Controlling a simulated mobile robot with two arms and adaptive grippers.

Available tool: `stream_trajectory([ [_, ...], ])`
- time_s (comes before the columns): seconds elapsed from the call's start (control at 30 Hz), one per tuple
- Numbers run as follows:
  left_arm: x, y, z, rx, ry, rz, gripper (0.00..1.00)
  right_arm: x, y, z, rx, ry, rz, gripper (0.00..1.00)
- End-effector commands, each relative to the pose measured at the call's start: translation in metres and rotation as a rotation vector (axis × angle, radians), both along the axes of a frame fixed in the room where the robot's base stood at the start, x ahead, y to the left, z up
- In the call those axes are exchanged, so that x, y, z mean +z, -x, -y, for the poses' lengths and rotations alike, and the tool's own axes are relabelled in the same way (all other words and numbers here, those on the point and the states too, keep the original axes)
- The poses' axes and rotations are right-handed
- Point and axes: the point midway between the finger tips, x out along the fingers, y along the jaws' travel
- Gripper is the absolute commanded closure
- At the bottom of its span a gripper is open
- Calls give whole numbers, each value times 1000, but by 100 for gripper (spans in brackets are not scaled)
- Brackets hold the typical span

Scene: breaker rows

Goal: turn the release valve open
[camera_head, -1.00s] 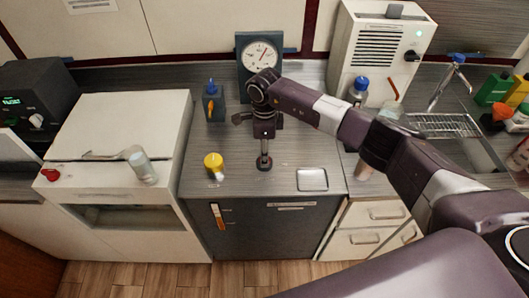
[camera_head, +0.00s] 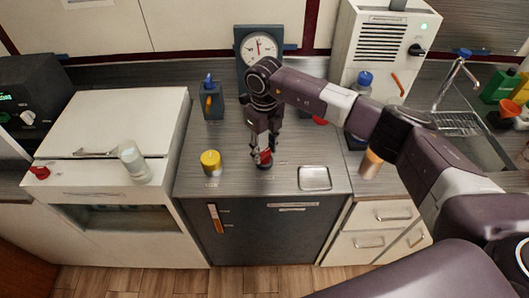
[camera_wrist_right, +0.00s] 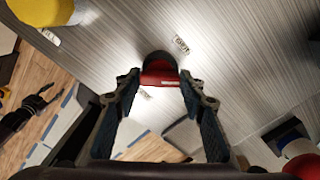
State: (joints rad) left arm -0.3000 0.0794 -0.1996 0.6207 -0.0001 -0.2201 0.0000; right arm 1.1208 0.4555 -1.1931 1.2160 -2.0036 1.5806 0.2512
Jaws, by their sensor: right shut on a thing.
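The release valve shows as a red handle (camera_head: 264,157) on a dark round base on the middle counter. In the right wrist view the red handle (camera_wrist_right: 160,79) lies between my fingertips, with a small printed label beside it. My right gripper (camera_head: 263,150) reaches down from above and is shut on this handle. The handle's exact angle is partly hidden by the fingers. A dark, jointed shape (camera_wrist_right: 30,108) over the floor at the left of the right wrist view looks like my left gripper; its jaws are unclear. My left arm does not show in the head view.
A yellow-capped knob (camera_head: 210,162) stands left of the valve, and a metal tray (camera_head: 314,178) lies to the right. A round gauge (camera_head: 259,46) stands behind, its needle pointing nearly up.

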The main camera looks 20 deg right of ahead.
Motion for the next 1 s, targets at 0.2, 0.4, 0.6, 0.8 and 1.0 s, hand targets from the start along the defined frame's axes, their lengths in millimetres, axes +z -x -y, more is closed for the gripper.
stream_trajectory([
  [0.2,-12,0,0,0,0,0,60,0,-2,1,-208,0,5,87],
  [0.4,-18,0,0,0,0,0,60,0,-2,1,-389,0,5,87],
  [0.6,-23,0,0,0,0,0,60,1,-2,1,-541,0,5,87],
  [0.8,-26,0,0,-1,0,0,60,2,-2,1,-648,-1,6,87],
  [1.0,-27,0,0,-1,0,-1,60,2,-2,1,-707,-2,6,87],
])
